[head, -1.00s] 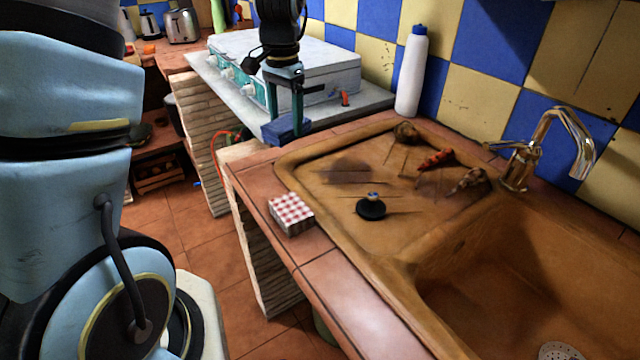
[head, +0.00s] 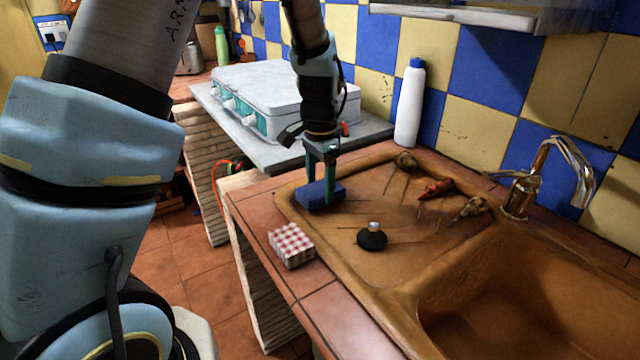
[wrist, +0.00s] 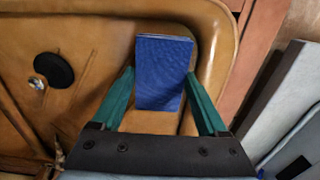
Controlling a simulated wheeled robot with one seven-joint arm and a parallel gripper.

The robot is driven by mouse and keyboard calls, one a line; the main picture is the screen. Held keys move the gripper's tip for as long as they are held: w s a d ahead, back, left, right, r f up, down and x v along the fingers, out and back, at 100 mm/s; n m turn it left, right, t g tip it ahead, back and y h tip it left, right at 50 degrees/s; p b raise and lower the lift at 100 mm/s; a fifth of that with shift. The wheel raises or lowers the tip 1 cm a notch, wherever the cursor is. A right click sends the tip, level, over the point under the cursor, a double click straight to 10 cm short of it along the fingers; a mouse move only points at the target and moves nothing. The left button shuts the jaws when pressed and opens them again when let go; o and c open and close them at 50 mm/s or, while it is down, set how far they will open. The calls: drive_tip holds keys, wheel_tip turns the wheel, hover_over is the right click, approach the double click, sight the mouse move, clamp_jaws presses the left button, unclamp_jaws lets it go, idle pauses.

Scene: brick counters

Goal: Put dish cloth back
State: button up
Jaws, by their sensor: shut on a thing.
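The dish cloth looks to be the blue folded block (head: 312,194) held in my gripper (head: 322,190), over the left corner of the sink's drainboard. My gripper points down, shut on it. In the wrist view the blue cloth (wrist: 163,72) lies between the green fingers (wrist: 158,95), with the tan drainboard under it. I cannot tell whether the cloth touches the drainboard. A second folded cloth, red and white checked (head: 291,245), sits on the tiled counter edge left of the drainboard.
A black round stopper (head: 372,239) sits on the drainboard (head: 345,255). A white bottle (head: 410,105) stands by the wall, a faucet (head: 530,175) at right. A white stove (head: 265,90) is behind my gripper.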

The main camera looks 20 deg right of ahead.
drive_tip(key=shift+f, duration=0.2)
drive_tip(key=shift+f, duration=0.2)
drive_tip(key=o, duration=1.2)
drive_tip(key=shift+r, duration=0.1)
